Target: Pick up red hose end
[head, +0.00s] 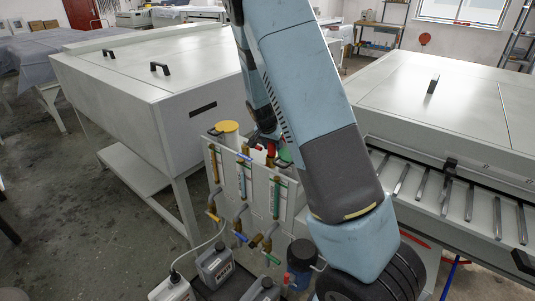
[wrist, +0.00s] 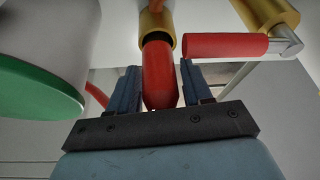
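The red hose end (wrist: 160,75) hangs from a brass fitting (wrist: 157,28) in the wrist view. My gripper (wrist: 160,84) has one blue finger on each side of it. The hose end lies between the fingers, close to the left one, with a narrow gap showing on the right. The gripper looks open around it, though contact on the left is hard to judge. In the head view, a small red part (head: 270,150) shows by the top of the hose panel, where my arm hides much of the gripper.
A red valve handle (wrist: 225,46) sits just right of the hose end. A white container with a green rim (wrist: 75,108) is close on the left. The hose panel (head: 212,165) stands between two large white machines (head: 130,75) (head: 440,90). Grey canisters (head: 215,265) stand below.

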